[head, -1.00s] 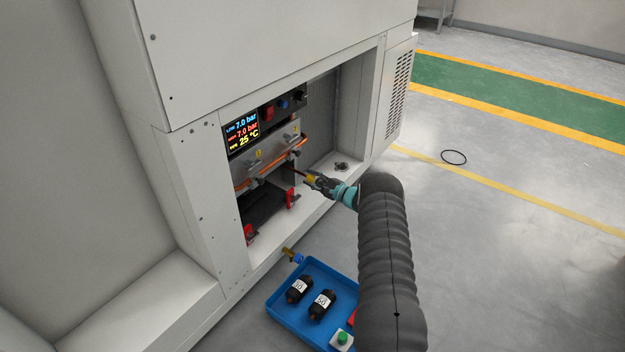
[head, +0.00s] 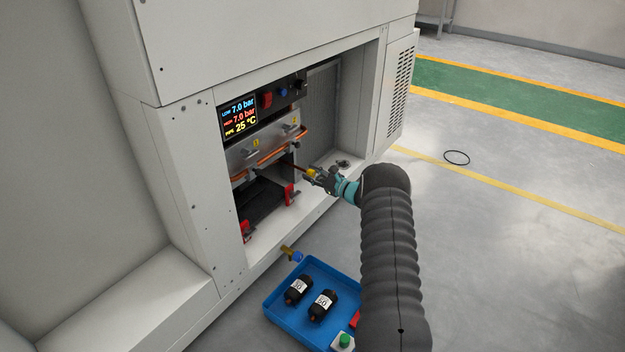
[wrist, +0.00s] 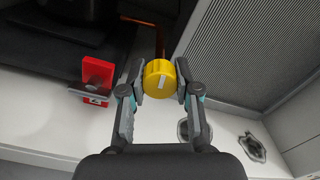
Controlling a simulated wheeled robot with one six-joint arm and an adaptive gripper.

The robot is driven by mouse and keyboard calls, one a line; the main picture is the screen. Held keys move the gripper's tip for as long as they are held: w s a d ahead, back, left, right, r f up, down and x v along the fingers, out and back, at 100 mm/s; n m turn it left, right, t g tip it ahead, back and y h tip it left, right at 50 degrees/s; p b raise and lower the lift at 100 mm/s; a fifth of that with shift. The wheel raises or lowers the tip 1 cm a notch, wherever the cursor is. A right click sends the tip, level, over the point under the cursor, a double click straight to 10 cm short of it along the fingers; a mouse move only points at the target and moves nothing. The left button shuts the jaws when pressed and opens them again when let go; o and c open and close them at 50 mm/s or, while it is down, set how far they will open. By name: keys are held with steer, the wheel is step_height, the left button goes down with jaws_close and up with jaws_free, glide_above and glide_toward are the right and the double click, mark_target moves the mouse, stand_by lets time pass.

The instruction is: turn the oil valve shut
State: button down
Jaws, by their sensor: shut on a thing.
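A round yellow knob (wrist: 158,78) with a short white line on its face sits between my two fingertips in the wrist view. I take it for the oil valve's knob; no label on it can be read. My gripper (wrist: 160,88) is shut on it, one finger on each side. The white line is slightly tilted from upright. In the head view the yellow knob (head: 312,174) is small, at the cabinet opening, with a thin dark reddish pipe or rod behind it. My gripper (head: 325,180) reaches it from the right and partly hides it.
A red clamp (wrist: 97,75) is left of my gripper. A display (head: 239,117) reads 7.0 bar twice and 25 °C. A blue tray (head: 277,319) with two black cylinders is on the floor, near a brass fitting (head: 289,252).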

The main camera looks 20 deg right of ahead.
steer(key=shift+m+b, duration=0.3)
steer(key=shift+m, duration=0.6)
steer(key=c, duration=0.8)
jaws_free()
steer(key=v, duration=1.1)
steer(key=shift+s+d, duration=0.25)
steer(key=shift+s, duration=0.05)
